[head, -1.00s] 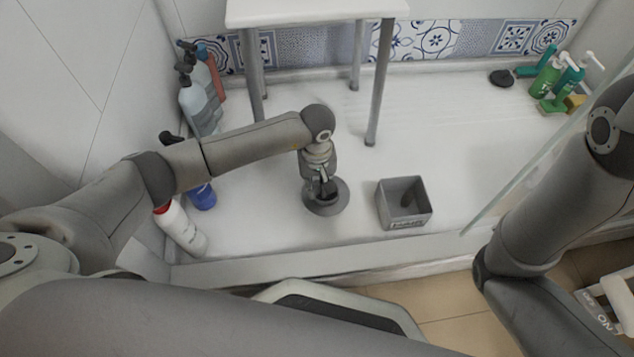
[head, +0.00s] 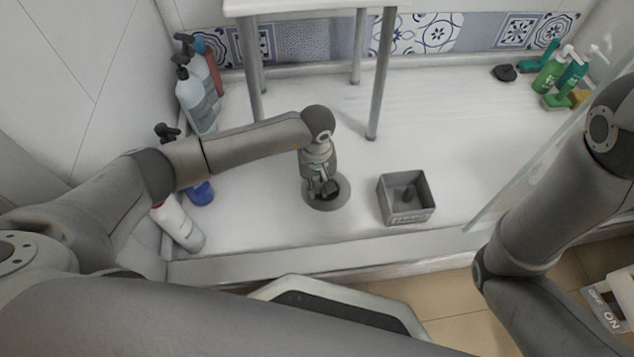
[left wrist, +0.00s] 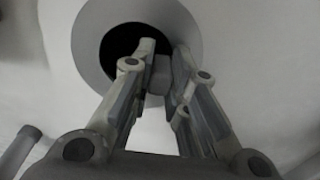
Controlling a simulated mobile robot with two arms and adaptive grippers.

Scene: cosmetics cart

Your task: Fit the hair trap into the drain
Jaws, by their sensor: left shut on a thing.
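The drain (head: 326,208) is a round grey ring with a dark hole, set in the white shower floor. My left gripper (head: 326,189) points down over it. In the left wrist view, the drain ring (left wrist: 188,32) surrounds the dark opening. There my left gripper (left wrist: 158,80) is shut on a small grey piece, apparently the hair trap (left wrist: 160,72), at the near side of the hole. The fingers hide most of the piece, and I cannot tell whether it is inside the hole or just above it. My right gripper is out of view.
An open grey box (head: 405,216) with a small dark item inside stands right of the drain. Bottles (head: 195,100) line the left wall. A white stool (head: 310,8) stands behind. Green bottles (head: 550,72) are at the far right. The floor between is clear.

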